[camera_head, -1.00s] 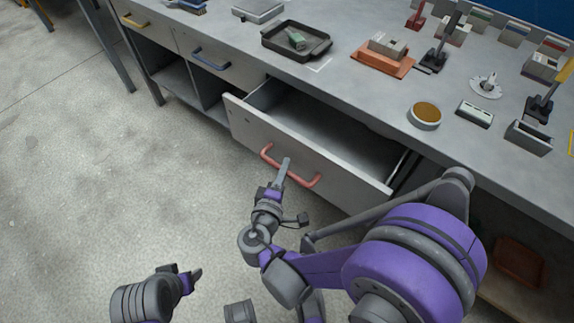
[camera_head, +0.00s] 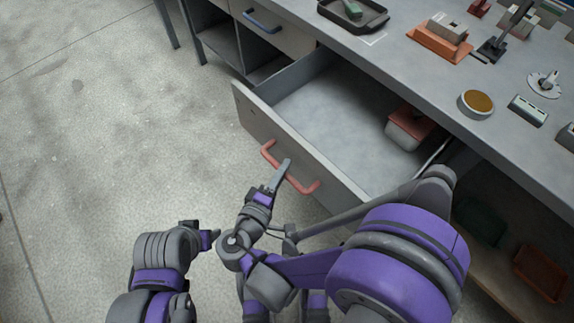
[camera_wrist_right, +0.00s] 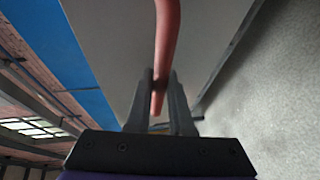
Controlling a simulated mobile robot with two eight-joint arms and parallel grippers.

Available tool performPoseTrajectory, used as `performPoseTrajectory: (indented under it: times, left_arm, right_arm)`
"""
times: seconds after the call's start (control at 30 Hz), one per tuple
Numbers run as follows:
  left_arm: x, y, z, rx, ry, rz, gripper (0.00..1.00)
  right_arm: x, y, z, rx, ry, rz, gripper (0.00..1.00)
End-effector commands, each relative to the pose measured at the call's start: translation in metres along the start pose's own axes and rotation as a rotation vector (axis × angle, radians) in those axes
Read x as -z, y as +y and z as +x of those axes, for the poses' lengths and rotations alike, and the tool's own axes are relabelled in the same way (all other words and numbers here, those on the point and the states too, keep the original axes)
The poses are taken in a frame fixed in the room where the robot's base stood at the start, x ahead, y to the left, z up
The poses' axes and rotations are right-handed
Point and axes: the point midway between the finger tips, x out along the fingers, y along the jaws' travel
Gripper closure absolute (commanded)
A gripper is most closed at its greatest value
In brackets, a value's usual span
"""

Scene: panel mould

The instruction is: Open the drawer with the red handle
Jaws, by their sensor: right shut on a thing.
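The drawer (camera_head: 243,108) with the red handle (camera_head: 303,185) stands well out from the bench in the head view. Its inside shows, with a light box with a red top (camera_head: 408,130) near its right end. My right gripper (camera_head: 283,170) is shut on the red handle near its middle. In the right wrist view, the handle (camera_wrist_right: 167,40) passes between the two fingers (camera_wrist_right: 160,95). My left gripper (camera_head: 213,236) is low in the head view, away from the drawer and empty; whether it is open is unclear.
A drawer with a blue handle (camera_head: 262,22) is shut at the upper left. The bench top holds a dark tray (camera_head: 352,14), an orange block stand (camera_head: 440,42) and a round tin (camera_head: 476,103). Bins sit on the shelf below right. The floor at left is clear.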

Motion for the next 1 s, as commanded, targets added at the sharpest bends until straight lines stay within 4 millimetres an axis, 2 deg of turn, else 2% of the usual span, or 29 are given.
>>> performPoseTrajectory:
  times: [0.27,0.3,0.43,0.77,0.87,1.0]
  left_arm:
    - [0.000,0.000,0.000,0.000,0.000,0.000,0.41]
    - [0.000,0.000,0.000,0.000,0.000,0.000,0.41]
    - [0.000,0.000,0.000,0.000,0.000,0.000,0.41]
    - [0.000,0.000,-0.001,0.000,0.000,0.000,0.41]
    - [0.001,0.000,-0.003,0.000,0.001,0.000,0.41]
    - [0.002,0.000,-0.007,0.000,0.002,0.000,0.41]
  right_arm:
    - [0.000,0.000,0.000,0.001,0.000,0.000,1.00]
    - [0.000,0.000,0.000,0.001,0.000,0.000,0.73]
    - [0.000,0.000,0.000,0.000,0.000,0.000,0.50]
    - [0.000,0.000,-0.003,0.000,0.001,0.000,0.50]
    - [0.001,0.000,-0.013,0.001,0.003,0.000,0.50]
    - [0.002,0.001,-0.039,0.001,0.006,0.000,0.50]
